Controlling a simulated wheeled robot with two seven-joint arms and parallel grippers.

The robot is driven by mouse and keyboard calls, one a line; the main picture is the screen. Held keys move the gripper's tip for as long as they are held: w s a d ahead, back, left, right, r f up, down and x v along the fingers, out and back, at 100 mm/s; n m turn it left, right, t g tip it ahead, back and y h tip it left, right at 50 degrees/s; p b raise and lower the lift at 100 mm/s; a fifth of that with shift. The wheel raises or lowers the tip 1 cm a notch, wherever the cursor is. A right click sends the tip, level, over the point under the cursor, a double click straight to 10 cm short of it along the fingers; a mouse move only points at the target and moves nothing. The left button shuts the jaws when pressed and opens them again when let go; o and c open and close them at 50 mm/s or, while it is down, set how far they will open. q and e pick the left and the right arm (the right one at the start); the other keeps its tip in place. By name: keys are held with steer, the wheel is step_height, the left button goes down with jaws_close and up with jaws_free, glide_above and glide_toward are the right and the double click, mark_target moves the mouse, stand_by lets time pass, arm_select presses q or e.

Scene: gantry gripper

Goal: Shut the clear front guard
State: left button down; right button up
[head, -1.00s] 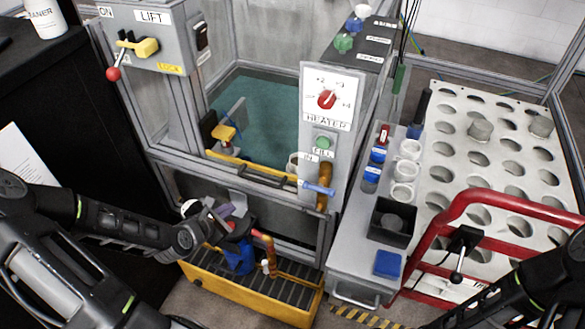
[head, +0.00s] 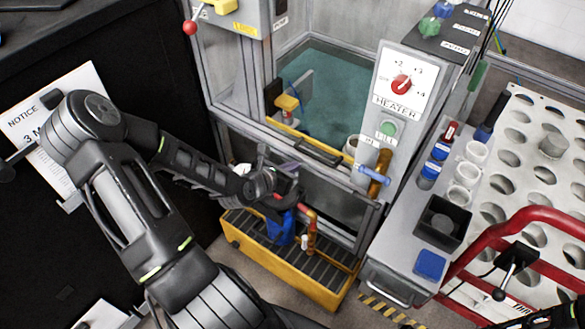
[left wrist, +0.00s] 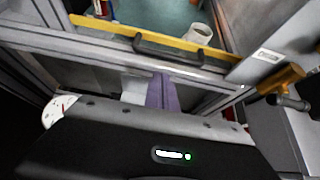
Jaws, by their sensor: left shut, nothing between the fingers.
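The clear front guard shows as a see-through panel at the tank front. Its yellow edge bar (head: 296,131) with a black handle (head: 318,152) lies low across the tank opening. The bar and handle also show in the left wrist view (left wrist: 172,48). I cannot tell the panel's full outline. My left gripper (head: 291,168) is shut and empty in front of the frame, below and left of the handle. Its purple fingers (left wrist: 160,92) point toward the frame below the bar in the left wrist view; they appear apart from the handle. My right gripper is out of view.
A yellow grated tray (head: 285,275) with blue and orange pipework (head: 280,230) stands below the gripper. The heater panel (head: 400,90) with a blue-handled valve (head: 373,177) is right of the opening. A red-railed rack (head: 510,230) stands further right.

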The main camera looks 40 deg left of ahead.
arm_select(q)
steer(key=b+x, duration=0.1)
steer(key=x, duration=0.6)
steer(key=shift+w+f, duration=0.2)
steer(key=shift+w, duration=0.1)
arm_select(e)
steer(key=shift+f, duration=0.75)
